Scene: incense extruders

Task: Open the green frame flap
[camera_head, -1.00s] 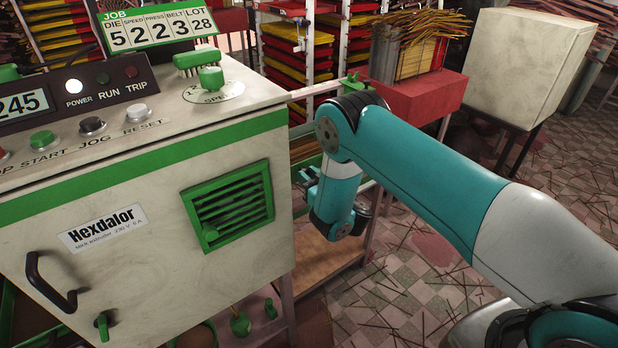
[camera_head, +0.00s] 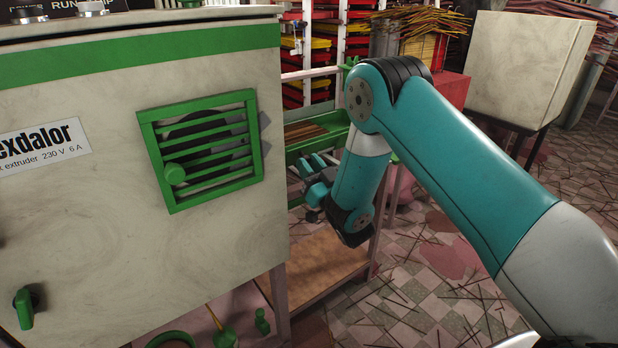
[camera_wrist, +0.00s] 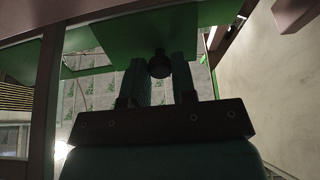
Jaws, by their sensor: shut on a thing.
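A green slatted frame (camera_head: 202,150) with a round green knob (camera_head: 175,173) sits on the front of the pale extruder cabinet (camera_head: 60,215). My gripper (camera_head: 316,165) is to the right of the cabinet, low beside a green trough-like part (camera_head: 330,125). In the wrist view, my gripper's fingers (camera_wrist: 160,75) are on both sides of a small dark round knob (camera_wrist: 160,62), shut on it. The knob is under a green panel (camera_wrist: 130,28) that fills the top middle. Whether this panel belongs to the slatted frame cannot be told. The head view hides the grip.
A wooden shelf (camera_head: 318,265) lies below my gripper. A red block (camera_head: 452,88) and a pale box (camera_head: 520,62) stand at the back right. Loose sticks lie on the tiled floor (camera_head: 425,285). A pale wall (camera_wrist: 280,100) is close at right in the wrist view.

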